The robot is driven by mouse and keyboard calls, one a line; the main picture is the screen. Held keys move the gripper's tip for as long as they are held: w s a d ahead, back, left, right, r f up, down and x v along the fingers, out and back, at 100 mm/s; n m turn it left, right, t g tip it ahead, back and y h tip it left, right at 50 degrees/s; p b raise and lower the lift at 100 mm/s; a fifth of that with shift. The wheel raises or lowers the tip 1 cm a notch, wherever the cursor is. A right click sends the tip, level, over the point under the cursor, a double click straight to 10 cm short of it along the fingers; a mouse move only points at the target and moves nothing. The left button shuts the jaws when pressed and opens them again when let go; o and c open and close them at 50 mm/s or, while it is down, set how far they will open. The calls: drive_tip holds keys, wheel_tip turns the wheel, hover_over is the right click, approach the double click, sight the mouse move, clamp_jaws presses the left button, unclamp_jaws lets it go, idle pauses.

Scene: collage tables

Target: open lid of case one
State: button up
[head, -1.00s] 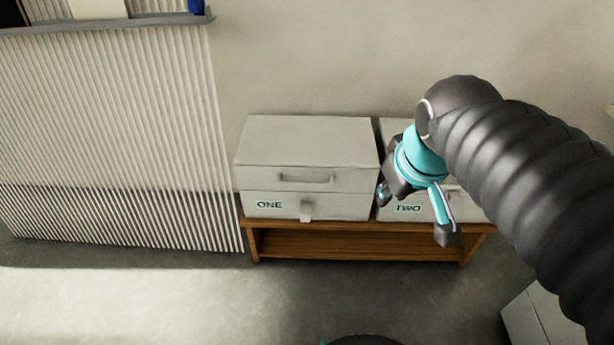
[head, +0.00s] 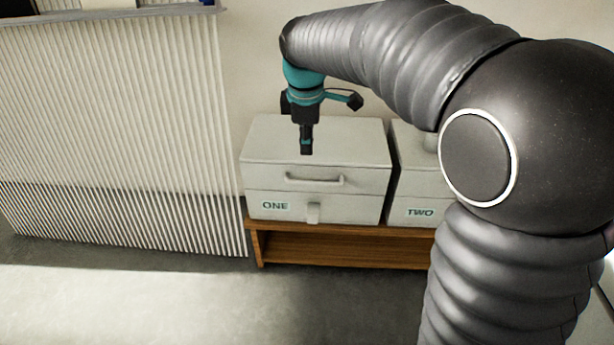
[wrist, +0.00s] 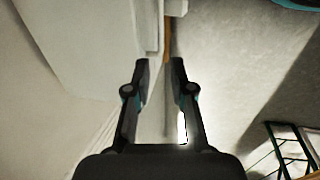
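Case one (head: 345,208) is a pale grey box marked ONE, standing on the left part of a low wooden bench. Its lid (head: 360,150) is down, with a bar handle (head: 315,181) on its front and a latch-like tab (head: 313,213) below. My gripper (head: 306,151) points down and, in the head view, overlaps the lid top just above the handle. Its height and distance from the case are hard to judge. In the wrist view the two fingers (wrist: 160,66) are apart with nothing between them. The pale case side (wrist: 90,40) fills the upper left there.
Case two (head: 420,211) stands right of case one, partly hidden by my arm. The wooden bench (head: 345,250) is under both. A ribbed white panel (head: 115,130) stands to the left. The floor (head: 150,300) in front is clear. A green frame (wrist: 285,150) shows in the wrist view.

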sight(308, 182)
drive_tip(key=f, duration=0.4)
drive_tip(key=w+f+b, duration=0.1)
drive_tip(key=f, duration=0.3)
drive_tip(key=w+f+b, duration=0.1)
drive_tip(key=f, duration=0.3)
drive_tip(key=shift+w+d+f, duration=0.1)
drive_tip(key=shift+w+f, duration=0.1)
drive_tip(key=shift+f, duration=0.2)
